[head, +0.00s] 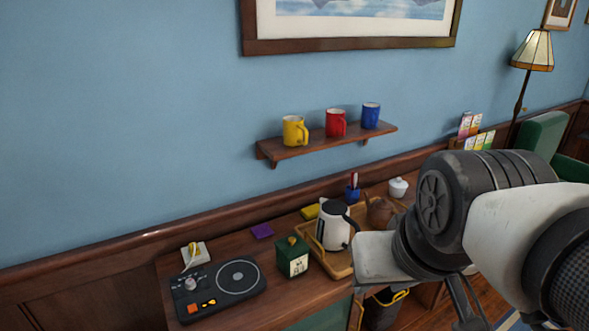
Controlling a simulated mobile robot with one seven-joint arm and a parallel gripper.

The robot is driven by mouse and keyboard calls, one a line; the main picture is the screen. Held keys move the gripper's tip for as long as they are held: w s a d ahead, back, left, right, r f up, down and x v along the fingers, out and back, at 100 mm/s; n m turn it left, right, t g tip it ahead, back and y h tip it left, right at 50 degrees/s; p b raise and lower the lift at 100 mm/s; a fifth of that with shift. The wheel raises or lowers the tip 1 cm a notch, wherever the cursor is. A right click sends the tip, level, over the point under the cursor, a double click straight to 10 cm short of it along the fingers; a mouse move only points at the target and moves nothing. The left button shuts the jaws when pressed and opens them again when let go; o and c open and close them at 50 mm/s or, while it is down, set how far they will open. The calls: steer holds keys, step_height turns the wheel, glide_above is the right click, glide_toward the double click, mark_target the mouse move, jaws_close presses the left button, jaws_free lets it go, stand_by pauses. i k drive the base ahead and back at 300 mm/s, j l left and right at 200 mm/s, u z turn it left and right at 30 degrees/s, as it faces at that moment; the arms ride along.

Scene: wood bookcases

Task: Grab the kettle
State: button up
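The kettle (332,228) is white with a black top and a black handle on its right side. It stands upright in a wooden tray (341,271) on the wooden cabinet top. My arm comes in from the right, and its pale end section is just right of the kettle, covering the tray's right part in the picture. Dark finger-like parts of my gripper (466,304) show below the arm at the bottom, right of and apart from the kettle. Its fingertips are not clear, so I cannot tell whether it is open.
A brown pot (379,211) sits behind the kettle. A green box (292,258) and a turntable (218,288) stand to the left. A white lidded jar (398,187) and a pen cup (352,193) are behind. A wall shelf (328,141) holds yellow, red and blue mugs.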

mark_target(334, 220)
steer(key=l+u, duration=0.1)
steer(key=u, duration=1.3)
steer(key=i+l, duration=0.1)
steer(key=l, duration=0.5)
steer(key=i+l+u, duration=0.1)
steer(key=l, duration=0.5)
